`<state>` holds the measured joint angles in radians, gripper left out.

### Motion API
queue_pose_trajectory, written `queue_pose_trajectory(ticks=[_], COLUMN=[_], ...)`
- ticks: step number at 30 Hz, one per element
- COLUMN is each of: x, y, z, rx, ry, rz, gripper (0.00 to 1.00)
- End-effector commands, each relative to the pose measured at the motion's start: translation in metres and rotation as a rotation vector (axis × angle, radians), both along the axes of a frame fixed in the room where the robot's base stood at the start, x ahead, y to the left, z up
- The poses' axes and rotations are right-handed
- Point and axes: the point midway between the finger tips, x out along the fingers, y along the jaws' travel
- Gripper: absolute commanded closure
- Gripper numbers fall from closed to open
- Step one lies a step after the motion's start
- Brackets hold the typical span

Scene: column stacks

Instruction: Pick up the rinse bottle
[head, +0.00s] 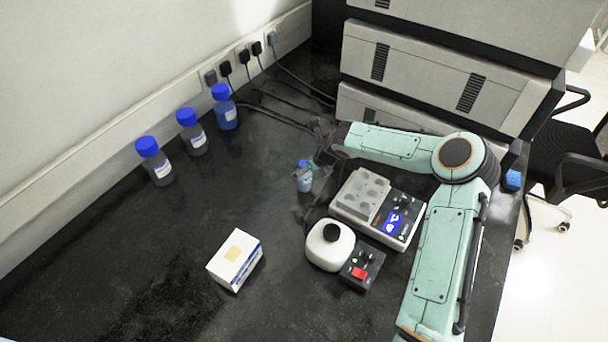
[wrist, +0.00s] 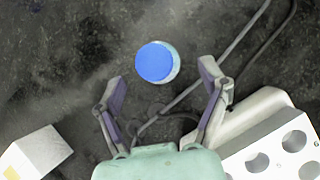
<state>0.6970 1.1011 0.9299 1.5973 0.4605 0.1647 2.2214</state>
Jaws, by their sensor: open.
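A small bottle (head: 304,182) with a blue cap and a pale label stands upright on the dark bench, left of the heating block; I take it as the rinse bottle. In the wrist view a round blue cap on a bottle (wrist: 157,62) is seen from above, just beyond the fingertips and roughly centred between them. My gripper (head: 320,150) is close to the small bottle in the head view. In the wrist view my gripper (wrist: 162,88) has its fingers spread wide with nothing between the pads. Contact with the bottle does not show.
A heating block (head: 408,222) and a white round-bodied device (head: 322,255) stand nearby. A white box (head: 235,262) lies at front left. Three blue-capped bottles (head: 193,140) line the wall. Cables (head: 285,118) run behind.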

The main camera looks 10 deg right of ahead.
Motion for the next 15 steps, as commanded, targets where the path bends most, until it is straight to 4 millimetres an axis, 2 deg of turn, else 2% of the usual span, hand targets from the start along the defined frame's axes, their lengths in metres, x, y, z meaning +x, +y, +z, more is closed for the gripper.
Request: queue_pose_trajectory(ticks=[3, 6, 15], x=[0.008, 0.013, 0.016], y=[0.004, 0.006, 0.007], z=[-0.017, -0.025, -0.03], rx=[0.0, 0.0, -0.002], ry=[0.001, 0.0, 0.0], rz=[-0.001, 0.001, 0.001], gripper=[0.25, 0.25, 0.25])
